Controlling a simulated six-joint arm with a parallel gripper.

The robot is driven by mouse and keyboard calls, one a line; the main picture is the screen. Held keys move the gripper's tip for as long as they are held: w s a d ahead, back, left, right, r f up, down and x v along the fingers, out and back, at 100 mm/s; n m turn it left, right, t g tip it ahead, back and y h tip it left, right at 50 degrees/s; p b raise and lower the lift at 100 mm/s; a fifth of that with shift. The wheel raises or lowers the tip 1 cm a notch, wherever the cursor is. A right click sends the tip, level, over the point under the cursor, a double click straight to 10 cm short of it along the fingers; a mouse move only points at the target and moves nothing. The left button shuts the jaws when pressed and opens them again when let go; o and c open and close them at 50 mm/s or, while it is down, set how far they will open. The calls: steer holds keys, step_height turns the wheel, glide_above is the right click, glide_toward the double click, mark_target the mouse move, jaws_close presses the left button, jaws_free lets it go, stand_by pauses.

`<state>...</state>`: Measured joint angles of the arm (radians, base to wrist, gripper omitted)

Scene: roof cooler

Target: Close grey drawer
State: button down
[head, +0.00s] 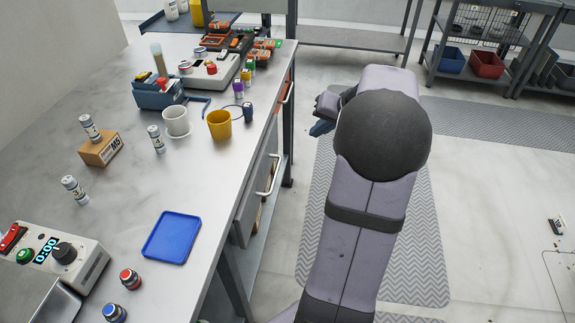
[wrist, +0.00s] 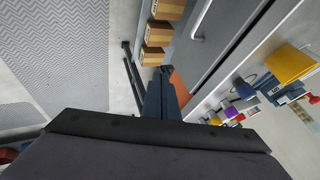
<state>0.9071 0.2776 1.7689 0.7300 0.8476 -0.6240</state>
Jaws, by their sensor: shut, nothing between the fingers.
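The grey drawer (head: 254,198) is in the side of the workbench, with a pale bar handle (head: 270,176) on its front. In the wrist view the grey drawer (wrist: 222,38) is at the upper right, its handle (wrist: 200,20) near the top edge. I see no clear gap at its front, but cannot tell whether it is fully in. My gripper (head: 318,130) is beyond the grey drawer, out over the floor to the right of the bench. Its dark blue fingers (wrist: 162,78) are shut and empty, apart from the drawer handle.
An orange drawer (head: 287,92) with its own handle is farther along the bench. Cardboard boxes (wrist: 158,34) sit low beside the grey drawer in the wrist view. A yellow mug (head: 220,126) stands near the bench edge. The floor mat (head: 318,220) in front is clear.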

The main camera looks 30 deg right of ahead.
mark_target(254, 206)
steer(key=s+d+f+m, duration=0.2)
steer(key=s+d+f, duration=0.3)
steer(key=s+a+f+m+g+y+p, duration=0.1)
steer(key=s+f+m+y+p, duration=0.3)
steer(key=s+f, duration=1.05)
steer(key=w+a+m+t+y+b, duration=0.15)
steer(key=a+m+t+y, duration=0.3)
steer(key=a+m, duration=0.6)
steer(key=a+r+m+t+y, duration=0.2)
steer(key=a+r+y, duration=0.1)
steer(key=r, duration=0.6)
steer(key=shift+w+a+r+y, duration=0.25)
steer(key=shift+w+a+y, duration=0.15)
steer(key=shift+a, duration=0.2)
steer(key=shift+w, duration=0.1)
steer(key=p+x, duration=0.2)
steer(key=x, duration=1.2)
steer(key=shift+f, duration=0.2)
